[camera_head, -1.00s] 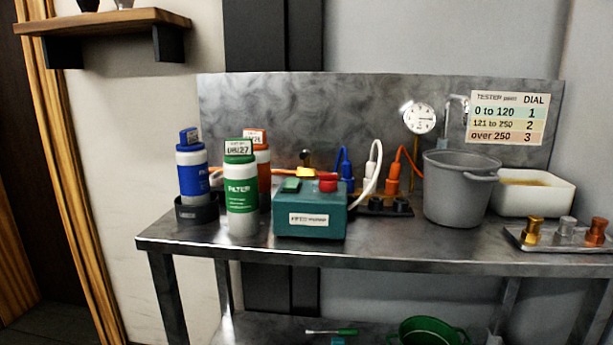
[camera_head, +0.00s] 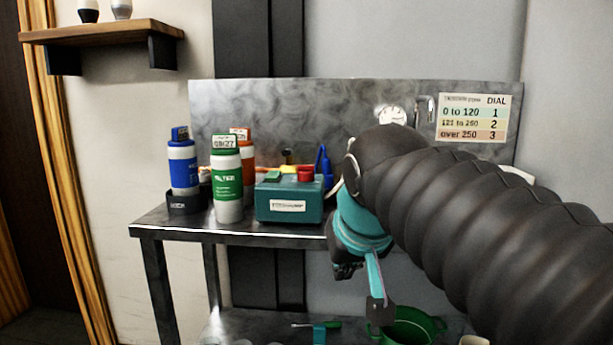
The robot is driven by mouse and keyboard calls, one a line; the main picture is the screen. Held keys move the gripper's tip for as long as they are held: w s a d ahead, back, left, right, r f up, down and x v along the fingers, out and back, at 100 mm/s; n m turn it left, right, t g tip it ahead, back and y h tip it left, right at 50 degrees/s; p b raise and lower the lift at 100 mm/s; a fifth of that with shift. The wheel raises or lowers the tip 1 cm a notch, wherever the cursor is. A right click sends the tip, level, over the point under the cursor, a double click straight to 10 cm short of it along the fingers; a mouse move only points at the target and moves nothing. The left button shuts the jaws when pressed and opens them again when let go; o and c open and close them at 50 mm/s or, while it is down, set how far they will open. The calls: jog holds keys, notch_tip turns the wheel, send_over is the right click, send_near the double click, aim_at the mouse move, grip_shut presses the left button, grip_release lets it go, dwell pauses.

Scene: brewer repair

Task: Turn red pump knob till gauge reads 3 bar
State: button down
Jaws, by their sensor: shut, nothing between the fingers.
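The red knob (camera_head: 306,174) sits on top of the teal pump box (camera_head: 289,199), at its right side, with a green part (camera_head: 272,177) beside it. The round white gauge (camera_head: 391,115) is on the steel back panel; my arm covers its lower part and its reading is too small to tell. My gripper (camera_head: 347,270) hangs in front of the bench's front edge, right of and below the pump box, apart from the knob. It is shut and empty. My dark ribbed arm hides the bench's right half.
Blue (camera_head: 183,165), green (camera_head: 227,185) and orange-labelled (camera_head: 247,160) filter bottles stand close left of the pump box. A dial chart (camera_head: 472,117) is on the back panel. A green bucket (camera_head: 415,328) is on the lower shelf. A wooden wall shelf (camera_head: 100,32) is at upper left.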

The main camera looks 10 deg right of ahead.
aim_at(312, 172)
jog(key=w+a+r+m+t+b, duration=0.15)
jog(key=w+r, duration=0.25)
jog(key=r, duration=0.4)
jog(key=w+r+t+b, duration=0.1)
jog(key=w+r+b, duration=0.1)
jog(key=w+r, duration=0.5)
jog(key=shift+h, duration=0.4)
jog(key=b+x, duration=0.1)
jog(key=x, duration=0.6)
jog(key=shift+w+d+f+b, duration=0.1)
jog(key=shift+d+f+b, duration=0.15)
jog(key=shift+b, duration=0.15)
jog(key=shift+w+d+r, duration=0.1)
jog(key=shift+w, duration=0.45)
jog(key=shift+w+r, duration=0.15)
jog(key=shift+w, duration=0.45)
jog(key=shift+w+d+p, duration=0.1)
jog(key=shift+w+p, duration=0.2)
jog(key=shift+w, duration=0.35)
jog(key=shift+n, duration=0.25)
